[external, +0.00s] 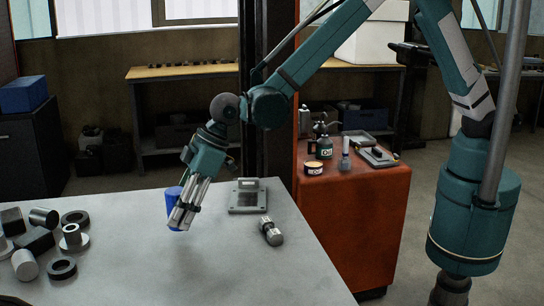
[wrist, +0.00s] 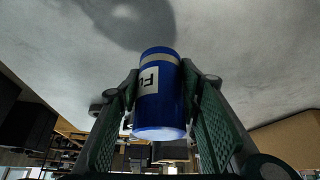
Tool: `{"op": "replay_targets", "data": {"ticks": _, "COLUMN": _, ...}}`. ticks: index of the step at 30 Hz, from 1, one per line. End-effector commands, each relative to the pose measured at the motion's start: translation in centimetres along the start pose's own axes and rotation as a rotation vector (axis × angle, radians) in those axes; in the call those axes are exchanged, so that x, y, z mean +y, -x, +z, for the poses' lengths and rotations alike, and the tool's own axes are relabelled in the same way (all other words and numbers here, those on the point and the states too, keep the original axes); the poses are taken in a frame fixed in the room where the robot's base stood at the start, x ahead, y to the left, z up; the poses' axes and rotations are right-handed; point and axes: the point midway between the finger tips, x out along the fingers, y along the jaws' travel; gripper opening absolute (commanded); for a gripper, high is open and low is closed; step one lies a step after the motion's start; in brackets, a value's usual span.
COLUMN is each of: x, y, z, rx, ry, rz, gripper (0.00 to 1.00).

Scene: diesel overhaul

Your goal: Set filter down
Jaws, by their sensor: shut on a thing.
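The filter (external: 173,194) is a blue cylinder, partly hidden behind my fingers in the external view. My gripper (external: 181,217) points down and is shut on it over the grey table (external: 240,268). In the wrist view the filter (wrist: 160,92) sits between my two fingers (wrist: 160,80), with a pale band and a white label showing part of its lettering. A soft shadow lies on the table below my gripper, and the filter appears held above the surface; the exact gap cannot be told.
A grey flat plate-like device (external: 247,196) and a small metal cylindrical part (external: 271,232) lie to the right of my gripper. Several dark and metal rings and cylinders (external: 62,268) crowd the table's left. An orange cabinet (external: 350,225) stands beyond the right edge. The table's front middle is clear.

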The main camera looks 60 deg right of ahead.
Motion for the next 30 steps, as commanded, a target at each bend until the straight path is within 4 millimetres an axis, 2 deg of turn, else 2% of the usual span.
{"op": "replay_targets", "data": {"ticks": 13, "x": 0.0, "y": -0.5, "z": 0.3, "rx": 0.000, "ry": 0.000, "rz": 0.000, "gripper": 0.18}}
{"op": "replay_targets", "data": {"ticks": 24, "x": 0.0, "y": -3.4, "z": 1.9, "rx": 0.000, "ry": 0.000, "rz": 0.000, "gripper": 0.18}}
{"op": "replay_targets", "data": {"ticks": 30, "x": 0.0, "y": -3.6, "z": 2.1, "rx": 0.000, "ry": 0.000, "rz": 0.000, "gripper": 0.18}}
